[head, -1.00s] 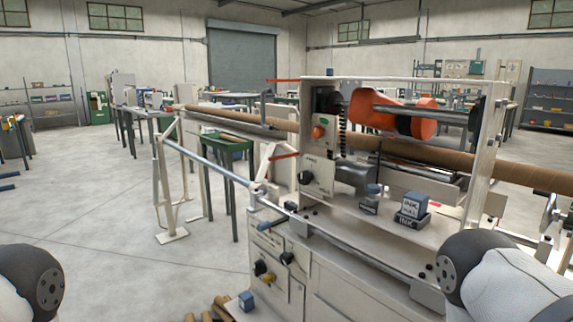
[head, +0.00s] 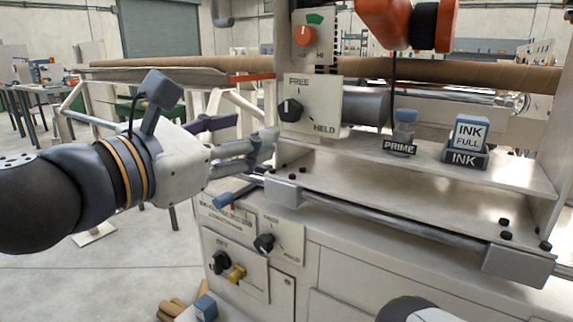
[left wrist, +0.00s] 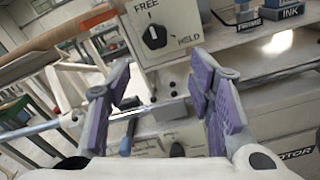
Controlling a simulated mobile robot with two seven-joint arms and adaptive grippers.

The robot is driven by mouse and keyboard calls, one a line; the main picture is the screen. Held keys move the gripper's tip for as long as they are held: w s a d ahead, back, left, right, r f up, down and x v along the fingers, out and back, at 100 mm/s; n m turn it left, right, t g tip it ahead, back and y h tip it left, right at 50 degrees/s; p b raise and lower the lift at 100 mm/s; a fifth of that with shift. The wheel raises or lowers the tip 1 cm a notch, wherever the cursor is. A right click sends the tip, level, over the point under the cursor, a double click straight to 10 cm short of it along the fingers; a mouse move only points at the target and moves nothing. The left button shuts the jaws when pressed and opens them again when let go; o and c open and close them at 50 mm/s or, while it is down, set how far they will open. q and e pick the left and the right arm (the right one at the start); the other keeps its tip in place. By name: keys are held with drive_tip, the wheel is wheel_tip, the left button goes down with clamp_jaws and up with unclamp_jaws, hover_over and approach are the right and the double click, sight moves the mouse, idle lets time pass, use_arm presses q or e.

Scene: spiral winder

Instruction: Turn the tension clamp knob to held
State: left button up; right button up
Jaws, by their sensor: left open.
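The black knob (head: 291,110) sits on a cream plate marked FREE at the top and HELD at the lower right. In the left wrist view the knob (left wrist: 154,37) carries a white mark that seems to point up toward FREE. My left gripper (head: 243,135) is open and empty, left of the plate and slightly below the knob. In the left wrist view its purple-padded fingers (left wrist: 163,88) stand wide apart below the knob, not touching it. My right gripper is out of view.
An orange knob (head: 304,36) sits above the plate. A blue-topped PRIME part (head: 404,125) and an INK block (head: 467,138) stand on the shelf to the right. A metal bar (head: 390,222) runs along the front. Another black knob (head: 264,243) is on a lower panel.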

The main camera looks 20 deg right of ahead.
sight(287, 111)
use_arm(q)
drive_tip(key=x, duration=0.8)
drive_tip(key=r+p+x, duration=0.1)
drive_tip(key=x, duration=0.3)
drive_tip(key=shift+w+r, duration=0.1)
drive_tip(key=shift+w, duration=0.05)
clamp_jaws()
